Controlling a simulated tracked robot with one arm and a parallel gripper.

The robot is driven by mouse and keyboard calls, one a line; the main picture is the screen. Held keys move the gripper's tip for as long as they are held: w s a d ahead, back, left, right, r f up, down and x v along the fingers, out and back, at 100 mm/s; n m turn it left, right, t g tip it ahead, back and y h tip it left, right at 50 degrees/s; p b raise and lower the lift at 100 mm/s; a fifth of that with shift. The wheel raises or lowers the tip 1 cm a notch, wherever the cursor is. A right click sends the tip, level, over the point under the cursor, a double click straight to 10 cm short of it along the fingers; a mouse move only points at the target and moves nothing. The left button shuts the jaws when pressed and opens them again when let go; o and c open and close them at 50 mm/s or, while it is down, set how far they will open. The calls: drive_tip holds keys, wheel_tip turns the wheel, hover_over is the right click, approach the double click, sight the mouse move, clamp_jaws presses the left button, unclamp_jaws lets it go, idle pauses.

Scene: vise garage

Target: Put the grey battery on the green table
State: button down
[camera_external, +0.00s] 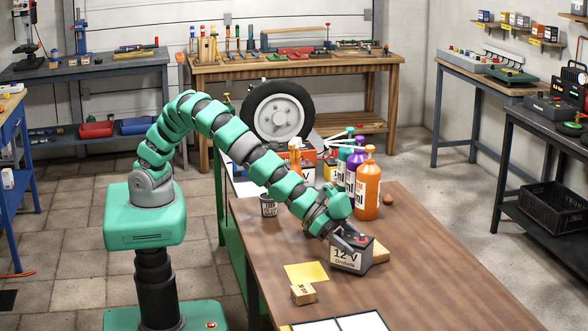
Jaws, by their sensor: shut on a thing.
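The grey battery (352,256), a box with a "12 V" label, is at the brown wooden tabletop (430,285) in front of my arm. My gripper (350,239) reaches down from the upper left and is shut on the battery's top. I cannot tell whether the battery's underside touches the tabletop or is slightly above it. A green panel (231,245) shows along the left side of the workbench. Most of any green table's top is hidden behind my arm and the brown tabletop.
A tan block (379,252) lies close to the battery's right. A yellow sheet (306,273) and a small wooden block (303,293) lie to its front left. An orange bottle (367,185) and purple bottle (354,170) stand behind. The tabletop's front right is clear.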

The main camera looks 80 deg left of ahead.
drive_tip(key=shift+f, duration=0.2)
drive_tip(key=shift+f, duration=0.1)
drive_tip(key=shift+c, duration=2.1)
unclamp_jaws()
drive_tip(key=shift+p+v, duration=0.3)
drive_tip(key=shift+v, duration=0.5)
drive_tip(key=p+v, duration=0.1)
drive_tip(key=v, duration=0.9)
drive_tip(key=shift+s+a, duration=0.15)
